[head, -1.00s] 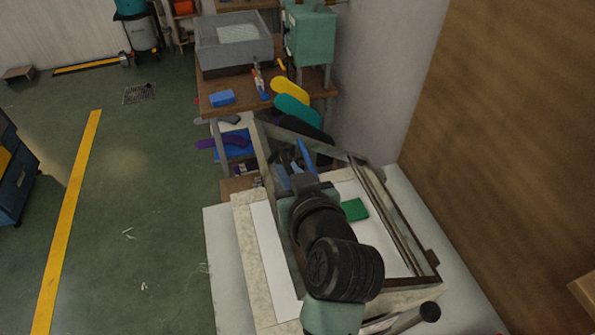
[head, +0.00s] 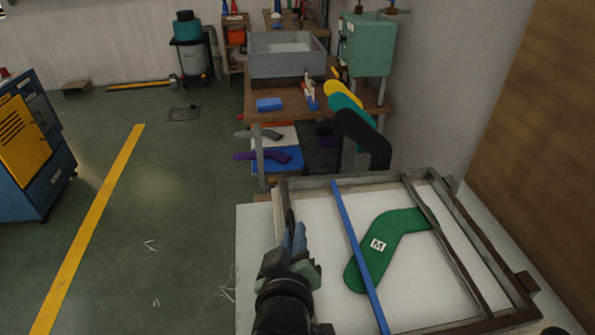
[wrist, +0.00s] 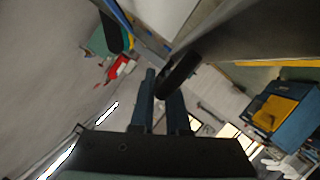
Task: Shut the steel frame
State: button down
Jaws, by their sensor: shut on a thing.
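The steel frame (head: 365,182) lies low and nearly level over the white bed (head: 330,215) in the head view; I cannot tell whether it rests fully on it. A blue bar (head: 352,240) crosses the frame. A green sock shape (head: 392,240) marked M shows inside the frame. My gripper (head: 297,237) is at the frame's left side. In the wrist view my gripper (wrist: 163,100) is shut on a dark rounded handle (wrist: 178,76), which sits between the fingers beside the frame's grey metal (wrist: 225,50). My arm hides the frame's near left corner.
A wooden table (head: 290,118) beyond holds a grey tub (head: 287,65) and a blue block (head: 269,104). Yellow, teal and black sock shapes (head: 362,138) stick out beside it. A wall (head: 530,120) closes the right side.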

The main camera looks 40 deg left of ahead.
jog(key=shift+s+a+f+n+b, duration=0.15)
jog(key=shift+f+n+b, duration=0.25)
jog(key=shift+f, duration=0.6)
jog(key=shift+f, duration=0.2)
jog(key=c, duration=0.9)
grip_release()
jog(key=shift+r, duration=0.1)
jog(key=shift+r, duration=0.1)
